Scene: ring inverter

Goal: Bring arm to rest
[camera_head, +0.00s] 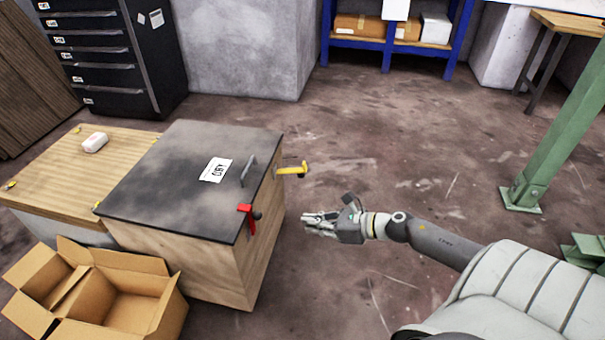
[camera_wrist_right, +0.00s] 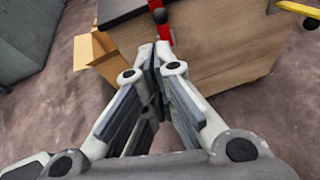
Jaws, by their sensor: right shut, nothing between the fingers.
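My right gripper (camera_head: 306,222) is shut and empty. It hangs over the floor just right of the wooden box, apart from it, with my right arm (camera_head: 430,238) reaching in from the lower right. In the right wrist view the gripper (camera_wrist_right: 155,55) shows its fingers together, pointing toward the box side and a red clamp (camera_wrist_right: 163,30). My left gripper is not in view.
The wooden box (camera_head: 210,265) has a dark lid with a handle (camera_head: 249,170), a red clamp (camera_head: 248,222) and a yellow clamp (camera_head: 291,170). Open cardboard boxes (camera_head: 130,305) stand front left. A green post (camera_head: 555,125) stands right. Floor between is clear.

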